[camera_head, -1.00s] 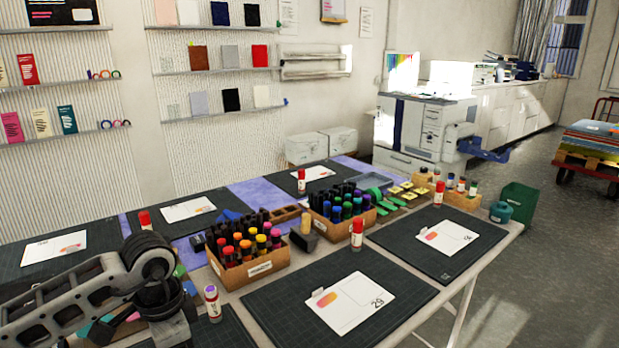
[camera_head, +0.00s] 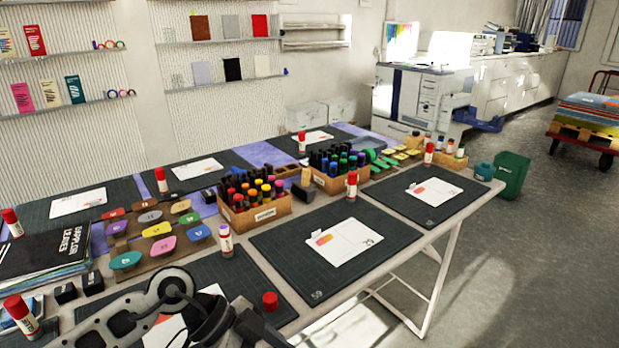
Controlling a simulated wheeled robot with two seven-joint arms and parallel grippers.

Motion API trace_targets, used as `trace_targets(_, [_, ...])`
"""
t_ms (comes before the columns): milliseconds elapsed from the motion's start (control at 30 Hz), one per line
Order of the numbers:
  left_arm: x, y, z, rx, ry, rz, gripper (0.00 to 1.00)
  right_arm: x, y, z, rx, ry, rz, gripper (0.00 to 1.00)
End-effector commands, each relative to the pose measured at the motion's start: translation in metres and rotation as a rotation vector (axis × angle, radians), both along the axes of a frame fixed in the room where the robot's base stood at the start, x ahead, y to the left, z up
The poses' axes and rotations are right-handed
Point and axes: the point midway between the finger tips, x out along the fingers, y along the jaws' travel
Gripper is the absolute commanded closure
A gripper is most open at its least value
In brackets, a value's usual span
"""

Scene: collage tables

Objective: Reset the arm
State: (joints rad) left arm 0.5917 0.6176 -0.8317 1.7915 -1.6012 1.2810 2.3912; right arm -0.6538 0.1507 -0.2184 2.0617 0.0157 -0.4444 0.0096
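My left arm (camera_head: 180,293) reaches in from the bottom left, over the near cutting mat. Its dark end links run down to the bottom edge, and the gripper fingers do not show. My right arm and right gripper are out of view. Below the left arm, a white card (camera_head: 183,330) on the near mat is partly covered by it. A red cap (camera_head: 270,301) shows just right of the arm; what is under it is hidden by the arm.
Cardboard boxes of markers (camera_head: 255,213) stand mid-table. A tray of coloured oval pieces (camera_head: 158,229), a dark book stack (camera_head: 45,255) and upright glue sticks (camera_head: 226,241) are near the arm. Mats with cards (camera_head: 344,240) line the table. Open floor (camera_head: 500,290) lies right.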

Motion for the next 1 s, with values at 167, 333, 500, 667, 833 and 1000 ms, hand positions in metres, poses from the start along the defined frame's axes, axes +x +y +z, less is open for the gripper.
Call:
trace_targets(167, [-0.026,-0.069,0.055,-0.656,-0.153,0.057,0.23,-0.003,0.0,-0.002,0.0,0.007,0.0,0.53])
trace_targets(333, [0.008,-0.049,0.086,-0.994,-0.397,0.555,0.23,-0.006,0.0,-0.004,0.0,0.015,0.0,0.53])
trace_targets(500, [0.028,0.026,0.019,-0.753,-0.496,1.144,0.23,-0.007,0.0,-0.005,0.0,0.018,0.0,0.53])
trace_targets(667, [-0.012,0.075,-0.07,-0.336,-0.396,1.371,0.23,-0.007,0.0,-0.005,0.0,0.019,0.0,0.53])
trace_targets(833, [-0.06,0.093,-0.122,-0.079,-0.269,1.382,0.23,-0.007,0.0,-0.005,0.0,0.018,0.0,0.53])
trace_targets(1000, [-0.078,0.096,-0.136,-0.003,-0.224,1.364,0.23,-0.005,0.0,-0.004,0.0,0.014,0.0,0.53])
